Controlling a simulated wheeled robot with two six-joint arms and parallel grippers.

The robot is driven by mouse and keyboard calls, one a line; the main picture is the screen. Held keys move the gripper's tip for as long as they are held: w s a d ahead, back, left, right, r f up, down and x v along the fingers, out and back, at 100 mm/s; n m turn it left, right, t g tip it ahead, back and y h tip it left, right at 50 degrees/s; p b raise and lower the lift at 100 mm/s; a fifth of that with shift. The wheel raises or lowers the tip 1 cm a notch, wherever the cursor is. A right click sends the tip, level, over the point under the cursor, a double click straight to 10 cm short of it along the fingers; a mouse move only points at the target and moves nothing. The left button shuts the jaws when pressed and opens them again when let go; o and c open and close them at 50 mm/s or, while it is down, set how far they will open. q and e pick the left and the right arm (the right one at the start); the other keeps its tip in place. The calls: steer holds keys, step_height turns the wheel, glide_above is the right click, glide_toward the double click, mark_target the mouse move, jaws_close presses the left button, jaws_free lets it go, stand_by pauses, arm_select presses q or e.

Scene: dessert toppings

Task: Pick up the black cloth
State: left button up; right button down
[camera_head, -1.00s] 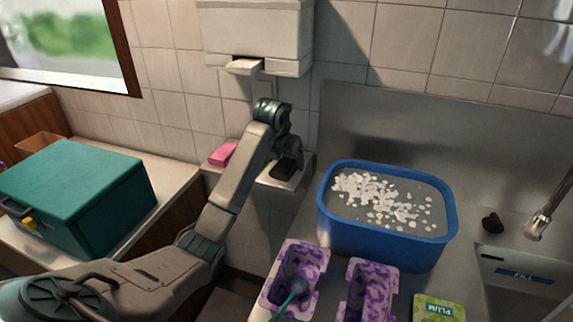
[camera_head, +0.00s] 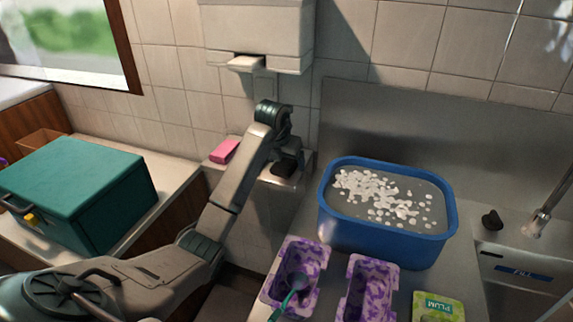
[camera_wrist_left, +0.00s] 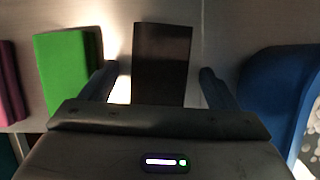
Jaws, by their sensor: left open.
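The black cloth (camera_wrist_left: 162,58) stands as a dark, folded rectangle in the left wrist view, between my left gripper's two fingers and a little beyond them. In the head view the black cloth (camera_head: 283,169) is a small dark patch on the ledge below the wall dispenser, partly covered by my left gripper (camera_head: 289,155). In the wrist view my left gripper (camera_wrist_left: 158,72) is open, with gaps between its fingers and the cloth. My right gripper is not in view.
A green block (camera_wrist_left: 66,72) stands left of the cloth, with a pink sponge (camera_head: 224,152) farther left. A blue tub (camera_head: 385,238) of water with white pieces stands to the right. Purple trays (camera_head: 370,290) sit in front. The dispenser (camera_head: 256,35) hangs above.

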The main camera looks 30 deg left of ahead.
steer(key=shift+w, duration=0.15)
arm_select(q)
steer(key=shift+c, duration=1.3)
steer(key=c, duration=0.8)
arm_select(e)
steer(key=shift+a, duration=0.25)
arm_select(q)
steer(key=shift+r, duration=0.1)
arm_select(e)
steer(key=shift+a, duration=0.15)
